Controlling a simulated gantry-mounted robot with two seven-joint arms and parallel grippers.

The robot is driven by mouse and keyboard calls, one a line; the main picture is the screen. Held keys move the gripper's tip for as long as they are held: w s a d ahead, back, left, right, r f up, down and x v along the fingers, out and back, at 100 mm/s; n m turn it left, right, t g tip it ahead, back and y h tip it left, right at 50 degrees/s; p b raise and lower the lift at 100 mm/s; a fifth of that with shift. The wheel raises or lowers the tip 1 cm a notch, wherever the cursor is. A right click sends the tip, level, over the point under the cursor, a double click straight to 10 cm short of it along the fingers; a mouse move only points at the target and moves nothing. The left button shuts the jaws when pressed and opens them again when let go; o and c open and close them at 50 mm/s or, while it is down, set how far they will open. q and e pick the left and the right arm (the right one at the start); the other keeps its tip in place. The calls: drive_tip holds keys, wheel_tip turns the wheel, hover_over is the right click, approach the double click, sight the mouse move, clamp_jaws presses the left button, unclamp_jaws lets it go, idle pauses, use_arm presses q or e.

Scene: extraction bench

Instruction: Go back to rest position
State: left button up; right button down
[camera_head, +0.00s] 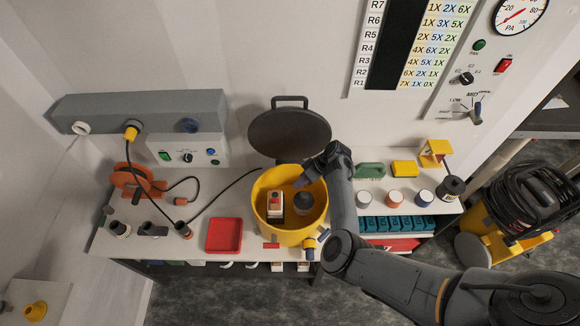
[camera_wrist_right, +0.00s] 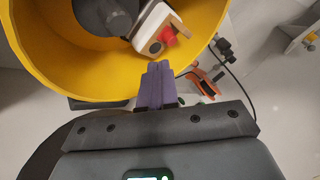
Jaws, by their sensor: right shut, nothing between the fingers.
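My right arm comes in from the lower right. Its gripper (camera_head: 302,181) is above the upper right part of a yellow bucket (camera_head: 264,226). In the right wrist view the purple fingers (camera_wrist_right: 157,78) are together, with nothing between them. The bucket (camera_wrist_right: 60,72) fills the upper left of that view. Inside it are a white box with a red knob (camera_head: 275,206) and a dark round part (camera_head: 303,203). The white box also shows in the right wrist view (camera_wrist_right: 158,34), beyond the fingertips and apart from them. My left gripper is not in view.
A dark round lid (camera_head: 289,134) stands open behind the bucket. A red tray (camera_head: 224,235) lies to its left. A black hose coil (camera_head: 537,203) is at far right.

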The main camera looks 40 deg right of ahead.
drive_tip(key=s+d+r+m+g+h, duration=0.25)
drive_tip(key=s+d+h, duration=0.5)
drive_tip(key=s, duration=0.55)
drive_tip(key=s+a+r+n+t+y, duration=0.1)
drive_tip(key=s+a+r, duration=0.3)
drive_tip(key=s+a, duration=0.6)
drive_tip(key=s+a+r+n+t, duration=0.1)
drive_tip(key=s+a+r, duration=0.35)
drive_tip(key=a, duration=0.95)
drive_tip(key=w+p+v, duration=0.2)
drive_tip(key=p+v, duration=0.9)
drive_tip(key=p, duration=0.1)
drive_tip(key=shift+w+r, duration=0.15)
drive_tip(key=shift+r, duration=0.65)
drive_tip(key=shift+d+y, duration=0.1)
drive_tip(key=shift+y, duration=0.15)
